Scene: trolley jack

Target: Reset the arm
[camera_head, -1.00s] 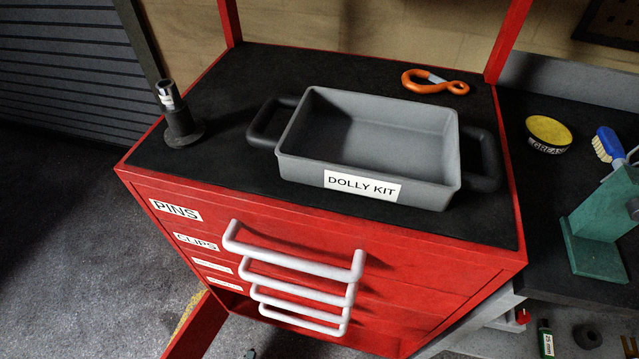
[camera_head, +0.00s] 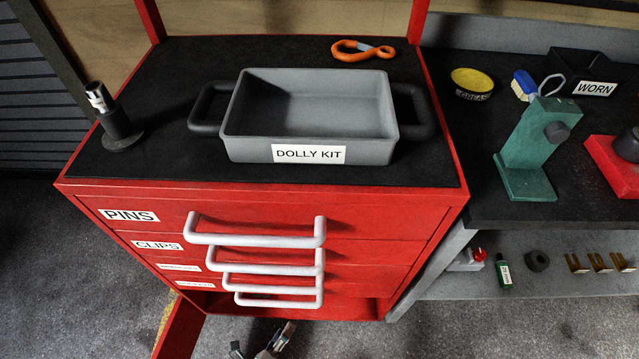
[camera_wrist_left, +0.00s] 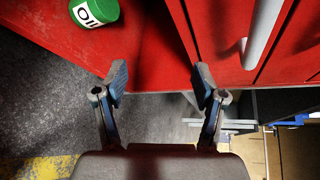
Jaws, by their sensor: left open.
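My left gripper (camera_head: 262,342) shows at the bottom edge of the head view, low in front of the red tool cabinet (camera_head: 375,197). In the left wrist view the same gripper (camera_wrist_left: 160,80) has its two fingers spread wide with nothing between them. A red panel of the cabinet is just ahead of the fingertips, with a white drawer handle (camera_wrist_left: 262,32) to the upper right. The rest of my left arm is out of the picture. My right gripper is in neither view.
A grey tray labelled DOLLY KIT (camera_head: 308,153) sits on the cabinet top, with an orange hook (camera_head: 362,51) behind it. A green-lidded oil container (camera_wrist_left: 95,12) stands on red metal left of the fingers. A workbench shelf (camera_head: 530,286) lies right.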

